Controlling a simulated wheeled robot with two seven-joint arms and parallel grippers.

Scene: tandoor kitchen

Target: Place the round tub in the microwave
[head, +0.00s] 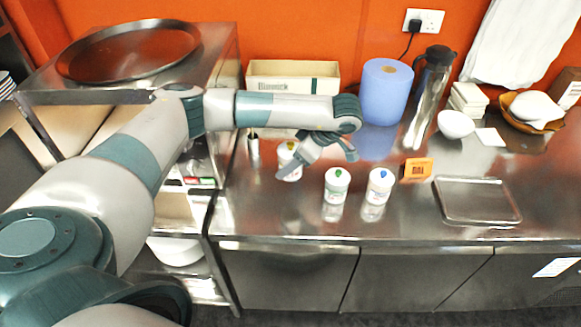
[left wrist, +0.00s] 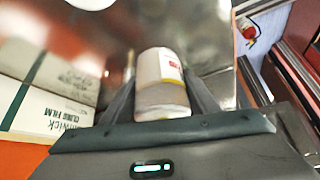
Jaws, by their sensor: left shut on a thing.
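My left gripper (head: 290,173) is shut on a small white round container (left wrist: 163,82), which lies between its two fingers in the left wrist view. The container has a red mark and a yellow band. In the head view a white container (head: 288,153) with a yellow-green top shows at the gripper, partly hidden by a finger. It looks like the held one, and I take it for the round tub. I cannot tell whether it touches the counter. I cannot clearly make out a microwave. My right gripper is out of view.
Two white bottles, one green-topped (head: 337,187) and one blue-topped (head: 378,187), stand right of the gripper. A cling film box (head: 293,70), blue roll (head: 385,92) and steel flask (head: 432,90) stand behind. A shallow tray (head: 478,200) lies right. A round pan (head: 128,50) rests on the steel unit at left.

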